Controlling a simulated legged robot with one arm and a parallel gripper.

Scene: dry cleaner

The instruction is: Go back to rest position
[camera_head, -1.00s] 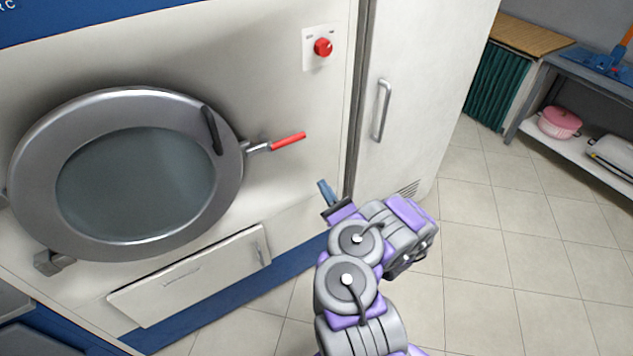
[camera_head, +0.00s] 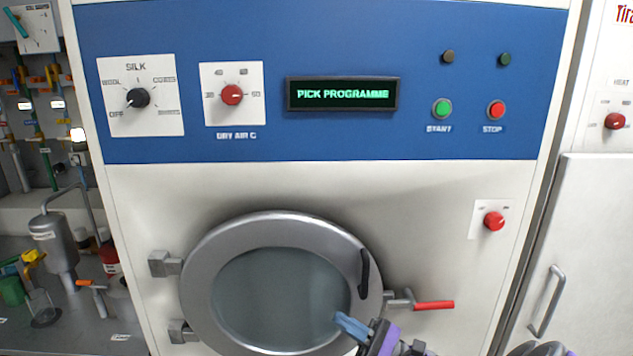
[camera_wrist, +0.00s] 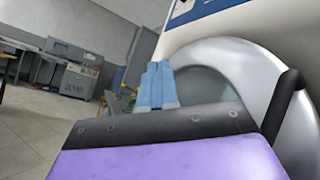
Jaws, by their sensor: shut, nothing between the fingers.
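My gripper (camera_head: 350,325) shows at the bottom of the head view, in front of the lower right part of the round machine door (camera_head: 210,265). Its blue fingers are together with nothing between them. In the wrist view the fingers (camera_wrist: 157,88) point up side by side, with the door's metal ring (camera_wrist: 240,62) just behind and to the right. I cannot tell whether the gripper touches the door. The door looks shut, with a dark handle (camera_head: 365,274) on its right rim and a red-handled lever (camera_head: 433,305) beside it.
The blue control panel (camera_head: 270,140) has a display reading "PICK PROGRAMME". A cluttered shelf (camera_head: 95,312) stands at left, a white cabinet (camera_head: 585,240) at right. In the wrist view, open floor (camera_wrist: 35,125) and a grey machine (camera_wrist: 72,70) lie to the left.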

